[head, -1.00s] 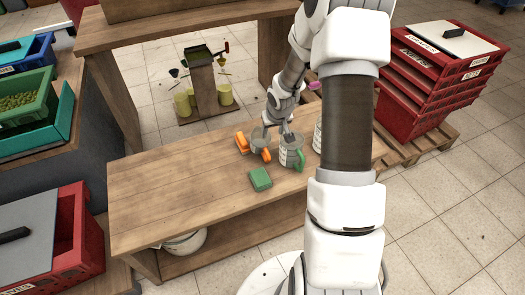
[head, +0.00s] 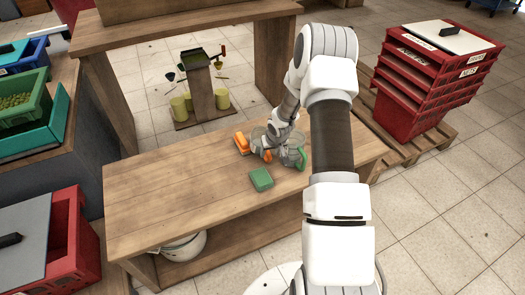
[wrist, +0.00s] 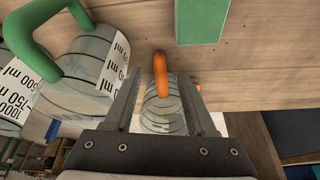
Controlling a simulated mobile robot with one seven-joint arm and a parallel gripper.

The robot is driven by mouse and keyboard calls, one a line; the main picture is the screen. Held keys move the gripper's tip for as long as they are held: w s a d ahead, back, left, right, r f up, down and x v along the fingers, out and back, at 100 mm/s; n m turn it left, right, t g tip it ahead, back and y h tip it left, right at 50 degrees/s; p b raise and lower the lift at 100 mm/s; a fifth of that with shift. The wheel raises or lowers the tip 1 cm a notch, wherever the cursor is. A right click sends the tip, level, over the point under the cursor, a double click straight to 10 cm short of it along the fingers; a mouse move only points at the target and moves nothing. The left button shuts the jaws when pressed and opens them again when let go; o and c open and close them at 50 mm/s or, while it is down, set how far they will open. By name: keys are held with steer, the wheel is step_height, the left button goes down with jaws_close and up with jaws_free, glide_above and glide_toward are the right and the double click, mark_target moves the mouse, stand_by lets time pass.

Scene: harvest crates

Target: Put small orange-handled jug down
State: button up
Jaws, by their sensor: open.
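The small orange-handled jug (head: 257,146) is clear with an orange handle and appears to stand upright on the wooden table. It also shows in the wrist view (wrist: 162,118), handle at the top. My gripper (wrist: 162,76) is open, one finger on each side of the jug, with slim gaps visible. In the head view my gripper (head: 268,146) is low at the jug and partly hides it. I cannot tell whether a finger touches it.
A larger green-handled jug (head: 293,157) stands close on the right; it fills the left of the wrist view (wrist: 75,65). A green block (head: 261,179) lies in front and an orange object (head: 241,142) just left. The table's left half (head: 170,195) is clear.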

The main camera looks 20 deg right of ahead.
mark_target(269, 160)
steer(key=b+x, duration=0.1)
steer(key=x, duration=0.3)
steer(key=s+b+x, duration=0.1)
steer(key=x, duration=0.1)
steer(key=shift+f+b, duration=0.1)
steer(key=shift+b, duration=0.25)
jaws_close()
steer(key=shift+w, duration=0.1)
stand_by(1.0)
